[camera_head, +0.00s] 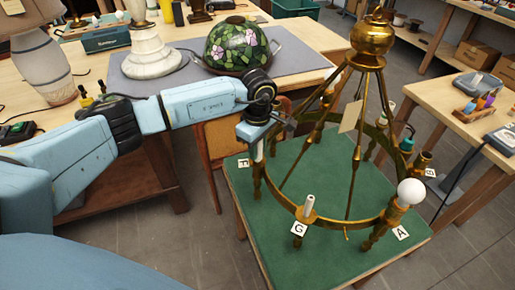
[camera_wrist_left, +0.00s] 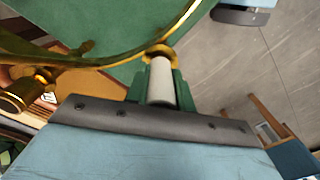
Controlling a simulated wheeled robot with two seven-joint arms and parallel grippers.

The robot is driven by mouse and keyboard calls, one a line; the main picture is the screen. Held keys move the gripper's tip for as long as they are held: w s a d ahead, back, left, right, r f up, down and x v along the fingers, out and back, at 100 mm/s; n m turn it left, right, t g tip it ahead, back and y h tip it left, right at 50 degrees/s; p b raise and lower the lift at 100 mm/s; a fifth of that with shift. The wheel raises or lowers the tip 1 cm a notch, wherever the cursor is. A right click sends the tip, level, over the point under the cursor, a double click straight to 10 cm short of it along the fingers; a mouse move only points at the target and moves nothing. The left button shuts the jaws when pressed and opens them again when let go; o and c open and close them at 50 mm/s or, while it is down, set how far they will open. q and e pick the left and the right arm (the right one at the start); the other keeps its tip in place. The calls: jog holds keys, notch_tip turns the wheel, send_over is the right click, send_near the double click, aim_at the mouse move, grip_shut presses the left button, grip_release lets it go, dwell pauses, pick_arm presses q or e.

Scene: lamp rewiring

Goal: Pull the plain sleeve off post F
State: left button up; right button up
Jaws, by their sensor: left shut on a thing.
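The brass chandelier (camera_head: 372,58) stands on a green-topped table. Post F, by its tag (camera_head: 243,162), is at the ring's left side. My left gripper (camera_head: 258,143) is over this post, shut on the plain white sleeve (camera_head: 258,153). In the left wrist view, the sleeve (camera_wrist_left: 161,83) sits between the green finger pads of the gripper (camera_wrist_left: 160,90). Its far end is at the brass cup (camera_wrist_left: 160,52) of the post; I cannot tell if it is seated or slightly raised. My right gripper is not in view.
Post G carries another pale sleeve (camera_head: 309,202), and post A holds a white bulb (camera_head: 411,191). The brass ring and sloping rods are close to my left gripper. A stained-glass shade (camera_head: 236,45) and white lamp base (camera_head: 150,58) stand on the bench behind my left arm.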

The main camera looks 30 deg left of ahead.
pick_arm(q)
jog(key=shift+r+p, duration=2.5)
jog(key=shift+r, duration=1.95)
